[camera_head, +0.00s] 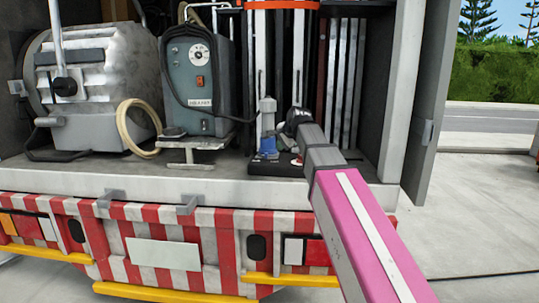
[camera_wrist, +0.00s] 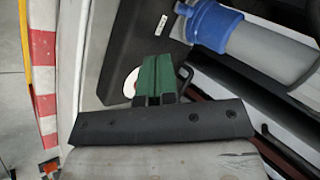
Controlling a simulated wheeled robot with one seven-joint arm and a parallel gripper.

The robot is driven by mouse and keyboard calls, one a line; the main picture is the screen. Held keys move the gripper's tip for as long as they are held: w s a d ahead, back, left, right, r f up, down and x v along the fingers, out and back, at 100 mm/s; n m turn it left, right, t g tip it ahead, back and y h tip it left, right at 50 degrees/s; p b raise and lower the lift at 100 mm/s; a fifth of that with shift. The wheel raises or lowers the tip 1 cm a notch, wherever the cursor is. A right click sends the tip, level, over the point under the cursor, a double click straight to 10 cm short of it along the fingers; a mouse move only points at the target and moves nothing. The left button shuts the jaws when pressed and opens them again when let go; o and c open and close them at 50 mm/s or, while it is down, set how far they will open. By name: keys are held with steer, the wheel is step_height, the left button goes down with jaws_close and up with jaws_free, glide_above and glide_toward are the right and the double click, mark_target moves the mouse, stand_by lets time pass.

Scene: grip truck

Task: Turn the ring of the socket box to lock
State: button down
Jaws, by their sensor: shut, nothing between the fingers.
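The socket box (camera_wrist: 130,40) is a flat black box on the truck bed; in the head view its base (camera_head: 262,168) shows at the edge of the bed. A blue ring (camera_wrist: 214,27) sits around the foot of a grey plug (camera_wrist: 272,52). The fingers appear apart from the ring. In the head view my arm hides them.
A grey machine (camera_head: 197,80) and a large metal drum (camera_head: 85,75) stand left of the box. Upright metal bars (camera_head: 345,90) stand close behind. The truck's right door post (camera_head: 401,90) is near my arm. Open paving lies right.

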mark_target(266, 158)
steer(key=shift+m+t+y, duration=0.3)
steer(key=shift+m+y, duration=0.1)
steer(key=shift+m, duration=0.2)
steer(key=x, duration=0.6)
steer(key=d+x, duration=0.1)
steer(key=x, duration=0.2)
steer(key=shift+s+a+f, duration=0.1)
steer(key=shift+f, duration=0.25)
steer(key=shift+w+a+r, duration=0.1)
steer(key=shift+w+a, duration=0.6)
steer(key=shift+w, duration=0.3)
steer(key=shift+w+a, duration=0.35)
steer(key=shift+w, duration=0.15)
steer(key=shift+a, duration=0.15)
steer(key=shift+a+m+h, duration=0.2)
steer(key=shift+m+h, duration=0.1)
steer(key=shift+m, duration=0.1)
steer(key=shift+s+a, duration=0.1)
steer(key=shift+a+m+t+h, duration=0.5)
steer(key=shift+a+m+h, duration=0.3)
steer(key=shift+a+m, duration=0.25)
steer(key=shift+w+a, duration=0.2)
steer(key=shift+a, duration=0.3)
steer(key=shift+w+a, duration=0.15)
steer(key=shift+a, duration=0.4)
